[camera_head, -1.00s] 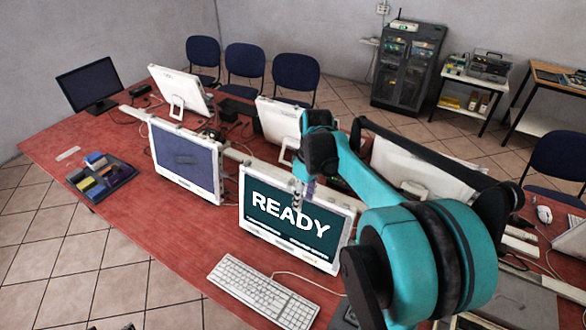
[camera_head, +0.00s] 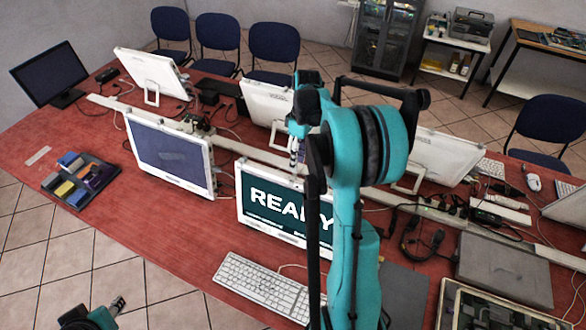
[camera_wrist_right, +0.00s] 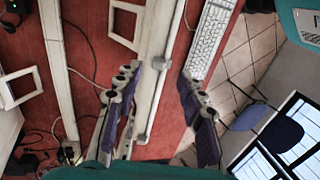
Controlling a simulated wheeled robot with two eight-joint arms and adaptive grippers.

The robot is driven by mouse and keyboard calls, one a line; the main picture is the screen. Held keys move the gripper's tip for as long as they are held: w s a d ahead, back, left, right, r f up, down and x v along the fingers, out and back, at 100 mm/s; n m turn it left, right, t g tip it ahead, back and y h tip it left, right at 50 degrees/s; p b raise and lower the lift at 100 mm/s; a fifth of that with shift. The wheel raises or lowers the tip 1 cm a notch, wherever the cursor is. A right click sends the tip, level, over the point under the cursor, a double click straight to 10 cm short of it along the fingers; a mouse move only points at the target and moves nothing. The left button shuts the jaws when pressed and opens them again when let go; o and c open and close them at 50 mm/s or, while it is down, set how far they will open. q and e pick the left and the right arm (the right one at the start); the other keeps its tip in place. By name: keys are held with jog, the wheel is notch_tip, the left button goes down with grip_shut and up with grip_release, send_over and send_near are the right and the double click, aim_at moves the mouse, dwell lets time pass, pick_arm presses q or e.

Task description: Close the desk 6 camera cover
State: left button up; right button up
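A white monitor (camera_head: 243,215) shows READY on its screen; my right arm hides part of its right side. I cannot tell from a label which monitor is desk 6. No camera cover can be made out clearly. My right gripper (camera_head: 295,152) is near this monitor's top edge, pointing down. In the right wrist view its fingers (camera_wrist_right: 160,112) are spread apart and empty, with a white monitor edge (camera_wrist_right: 160,75) between them in the picture; contact cannot be told. My left gripper (camera_head: 117,305) is low at the left, away from the table, its fingers unclear.
A keyboard (camera_head: 262,287) lies in front of the READY monitor. Another monitor (camera_head: 170,157) stands to its left, and a dark tray (camera_head: 106,170) with colored blocks lies further left. More monitors and cables fill the table behind. The red table front left (camera_head: 150,225) is clear.

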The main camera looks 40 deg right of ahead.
aim_at(295, 175)
jog(key=x, duration=0.5)
jog(key=shift+f, duration=0.15)
